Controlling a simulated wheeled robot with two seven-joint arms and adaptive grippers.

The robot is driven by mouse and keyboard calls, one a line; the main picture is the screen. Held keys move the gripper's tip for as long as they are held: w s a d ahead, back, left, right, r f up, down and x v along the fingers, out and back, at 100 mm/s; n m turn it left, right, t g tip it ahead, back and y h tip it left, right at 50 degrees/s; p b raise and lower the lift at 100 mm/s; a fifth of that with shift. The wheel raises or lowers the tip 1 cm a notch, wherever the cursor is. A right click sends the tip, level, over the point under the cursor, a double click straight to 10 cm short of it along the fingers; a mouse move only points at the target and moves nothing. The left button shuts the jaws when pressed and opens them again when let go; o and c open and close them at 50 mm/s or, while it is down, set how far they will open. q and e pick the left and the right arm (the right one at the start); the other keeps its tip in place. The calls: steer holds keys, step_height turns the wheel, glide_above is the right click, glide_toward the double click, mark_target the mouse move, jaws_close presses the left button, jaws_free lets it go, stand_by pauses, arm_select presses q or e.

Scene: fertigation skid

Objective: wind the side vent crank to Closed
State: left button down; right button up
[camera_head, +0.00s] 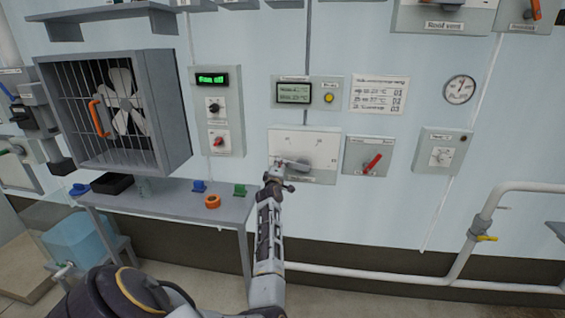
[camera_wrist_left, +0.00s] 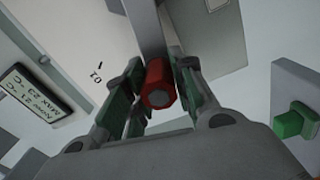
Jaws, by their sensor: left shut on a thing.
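The side vent crank is on a white plate (camera_head: 290,138) on the wall, below a small display. The grey crank arm (camera_wrist_left: 148,30) runs behind the handle. In the head view my gripper hides the handle. The scale's words are too small to read. My right gripper is not in view.
A box with a red lever (camera_head: 372,163) is just right of the crank plate. A display box (camera_head: 293,92) is above. A grey table (camera_head: 150,204) with small coloured parts stands at the lower left, below a caged fan (camera_head: 120,105). A white pipe (camera_head: 400,282) runs low along the wall.

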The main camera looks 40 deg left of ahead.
arm_select(q)
steer(key=shift+a+f+n, duration=0.1)
steer(key=shift+f+n, duration=0.85)
steer(key=shift+n, duration=0.05)
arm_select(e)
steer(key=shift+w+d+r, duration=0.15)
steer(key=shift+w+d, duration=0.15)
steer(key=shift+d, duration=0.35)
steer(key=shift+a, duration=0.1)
arm_select(q)
steer(key=shift+f, duration=0.1)
steer(key=c, duration=1.2)
jaws_free()
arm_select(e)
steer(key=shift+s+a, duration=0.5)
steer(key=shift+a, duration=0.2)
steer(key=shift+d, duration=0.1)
